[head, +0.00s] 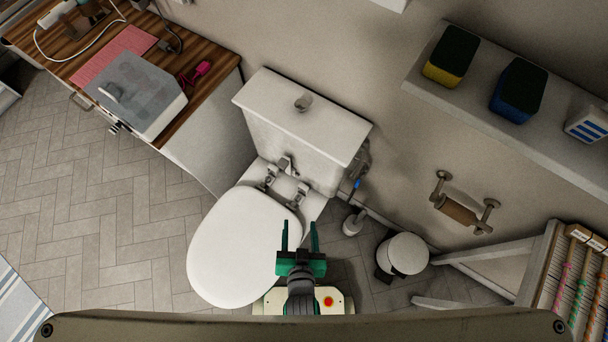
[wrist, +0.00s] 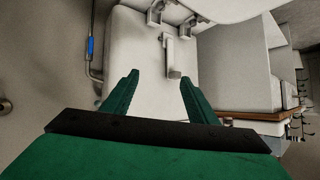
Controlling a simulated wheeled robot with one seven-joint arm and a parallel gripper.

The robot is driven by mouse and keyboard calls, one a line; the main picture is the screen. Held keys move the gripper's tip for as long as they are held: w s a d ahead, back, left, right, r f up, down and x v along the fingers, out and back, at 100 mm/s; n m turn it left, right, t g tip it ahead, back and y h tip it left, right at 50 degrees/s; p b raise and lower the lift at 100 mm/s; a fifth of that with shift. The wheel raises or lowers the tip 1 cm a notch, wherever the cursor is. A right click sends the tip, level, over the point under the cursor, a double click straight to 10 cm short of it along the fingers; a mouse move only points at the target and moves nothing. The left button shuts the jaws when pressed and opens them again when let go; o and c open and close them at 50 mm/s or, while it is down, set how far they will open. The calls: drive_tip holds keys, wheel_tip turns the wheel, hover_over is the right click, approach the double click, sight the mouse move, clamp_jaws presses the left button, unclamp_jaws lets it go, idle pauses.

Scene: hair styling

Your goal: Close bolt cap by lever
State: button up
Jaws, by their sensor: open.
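The closed white toilet lid (head: 240,248) is left of my gripper (head: 299,230) in the head view. Two metal hinge fittings (head: 301,192) stand at its back edge, before the cistern; they also show at the top of the wrist view (wrist: 190,22). A small lever (head: 286,164) sits on the cistern front and appears in the wrist view (wrist: 170,56) ahead of the fingers. I cannot tell which part is the bolt cap. My gripper is open and empty, its green fingers apart and pointing towards the cistern, short of the lever.
The white cistern (head: 300,125) has a knob on top. A water pipe with a blue valve (head: 357,184) runs beside it. A toilet brush (head: 353,222) and small bin (head: 403,254) stand right. A wooden counter (head: 80,62) bears a clear box (head: 150,110). Floor at left is clear.

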drive_tip(key=w+f+m+g, duration=0.2)
drive_tip(key=w+f+g, duration=0.1)
drive_tip(key=w+f, duration=0.5)
drive_tip(key=m+g+h, duration=0.3)
drive_tip(key=g, duration=0.2)
approach(303, 187)
drive_tip(key=x, duration=1)
drive_tip(key=c, duration=1.1)
drive_tip(key=shift+o, duration=0.2)
